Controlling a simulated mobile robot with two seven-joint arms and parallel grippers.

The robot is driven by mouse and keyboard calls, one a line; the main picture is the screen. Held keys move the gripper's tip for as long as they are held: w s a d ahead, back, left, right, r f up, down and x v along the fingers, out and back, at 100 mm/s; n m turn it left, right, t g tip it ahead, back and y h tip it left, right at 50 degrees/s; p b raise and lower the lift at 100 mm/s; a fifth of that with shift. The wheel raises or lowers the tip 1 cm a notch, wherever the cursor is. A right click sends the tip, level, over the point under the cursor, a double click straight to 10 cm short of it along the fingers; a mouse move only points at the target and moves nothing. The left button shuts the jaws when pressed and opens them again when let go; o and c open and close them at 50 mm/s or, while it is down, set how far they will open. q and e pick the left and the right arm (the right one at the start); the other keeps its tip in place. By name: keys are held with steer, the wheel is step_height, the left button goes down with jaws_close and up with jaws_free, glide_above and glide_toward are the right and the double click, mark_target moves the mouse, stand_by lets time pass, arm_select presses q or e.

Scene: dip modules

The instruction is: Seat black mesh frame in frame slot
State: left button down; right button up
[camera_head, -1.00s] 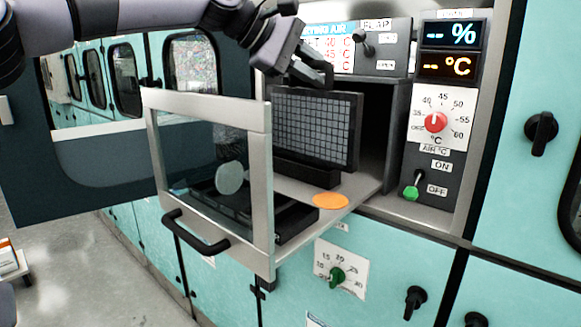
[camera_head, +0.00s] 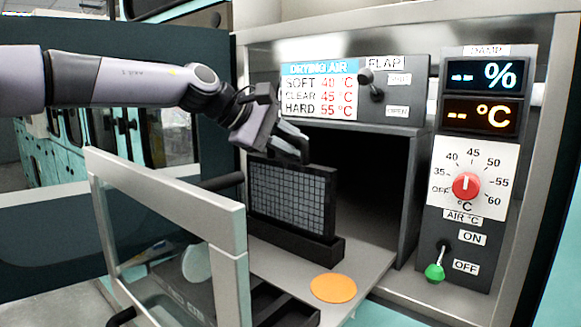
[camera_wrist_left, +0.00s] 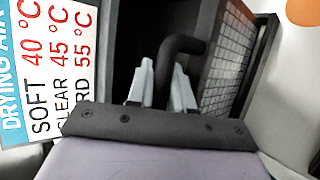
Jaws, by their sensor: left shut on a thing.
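The black mesh frame (camera_head: 290,200) stands upright in the head view, with a grey grid in a dark border. Its lower edge is at the long black slot block (camera_head: 328,253) on the shelf; I cannot tell how deep it sits. My left gripper (camera_head: 303,150) is at the frame's top. In the left wrist view the fingers (camera_wrist_left: 163,88) are shut on a bent black handle (camera_wrist_left: 180,47), with the mesh frame (camera_wrist_left: 225,62) beside them. The slot is hidden in that view. My right gripper is not in view.
A silver-framed glass door (camera_head: 240,235) stands open in front at the left. An orange disc (camera_head: 333,288) lies on the shelf (camera_head: 376,262). The dark chamber opening (camera_head: 375,175) is behind the frame. A control panel with a red knob (camera_head: 466,186) is at the right.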

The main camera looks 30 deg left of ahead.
mark_target(287, 160)
arm_select(q)
step_height(287, 160, down, 3)
steer(key=shift+s+f, duration=0.1)
steer(key=shift+f, duration=0.25)
steer(key=shift+f, duration=0.15)
steer(key=c, duration=1)
jaws_free()
